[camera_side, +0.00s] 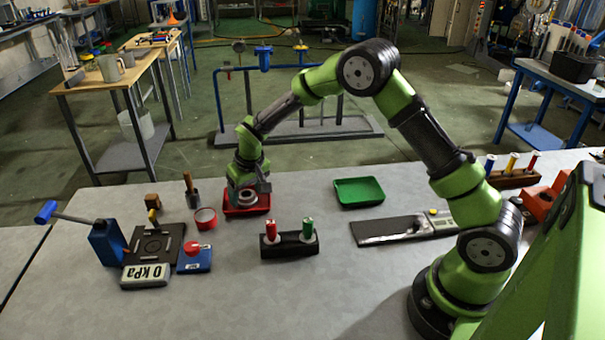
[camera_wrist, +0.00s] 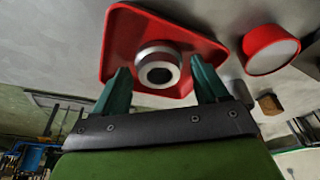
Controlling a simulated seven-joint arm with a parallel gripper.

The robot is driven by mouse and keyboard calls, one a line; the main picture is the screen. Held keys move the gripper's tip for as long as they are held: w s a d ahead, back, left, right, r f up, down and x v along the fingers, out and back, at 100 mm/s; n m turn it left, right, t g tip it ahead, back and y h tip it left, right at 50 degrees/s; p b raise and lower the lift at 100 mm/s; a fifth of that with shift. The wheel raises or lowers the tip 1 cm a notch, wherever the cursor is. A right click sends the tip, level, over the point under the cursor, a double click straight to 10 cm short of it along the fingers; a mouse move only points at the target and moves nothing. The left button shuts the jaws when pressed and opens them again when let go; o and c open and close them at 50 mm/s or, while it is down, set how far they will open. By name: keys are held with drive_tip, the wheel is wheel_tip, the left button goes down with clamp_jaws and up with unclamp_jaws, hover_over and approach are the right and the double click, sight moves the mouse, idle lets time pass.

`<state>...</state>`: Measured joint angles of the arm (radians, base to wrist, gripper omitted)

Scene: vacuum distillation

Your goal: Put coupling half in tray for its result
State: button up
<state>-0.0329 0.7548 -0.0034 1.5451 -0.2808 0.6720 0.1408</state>
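The coupling half is a silver ring-shaped piece with a dark bore (camera_wrist: 158,68). It appears to sit inside the red tray (camera_wrist: 118,45), and it also shows in the side view (camera_side: 247,197) over that tray (camera_side: 232,211). My gripper (camera_wrist: 160,64) points at the red tray, with its two dark green fingers spread on either side of the coupling half. Gaps show between the fingers and the coupling half. In the side view my gripper (camera_side: 252,187) is low over the red tray. A green tray (camera_side: 359,191) lies empty to the right.
A red ring-shaped item (camera_side: 205,219) lies left of the red tray. A black block with red and green cylinders (camera_side: 289,244) stands in front. A gauge reading 0 kPa (camera_side: 145,275), a black plate (camera_side: 155,245) and a blue pump-like box (camera_side: 107,243) are at left.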

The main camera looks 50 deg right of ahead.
drive_tip(key=shift+r, duration=0.1)
drive_tip(key=s+a+r+t, duration=0.1)
drive_tip(key=s+r, duration=0.4)
drive_tip(key=r, duration=0.5)
drive_tip(key=s+r, duration=0.5)
drive_tip(key=r, duration=0.4)
drive_tip(key=s+a+r+t+y, duration=0.1)
drive_tip(key=s+r, duration=0.1)
drive_tip(key=s, duration=0.8)
drive_tip(key=s+a+r+m+t+y, duration=0.1)
drive_tip(key=s+t, duration=0.1)
drive_tip(key=s, duration=0.8)
drive_tip(key=shift+r+m+y, duration=0.3)
drive_tip(key=shift+r, duration=0.1)
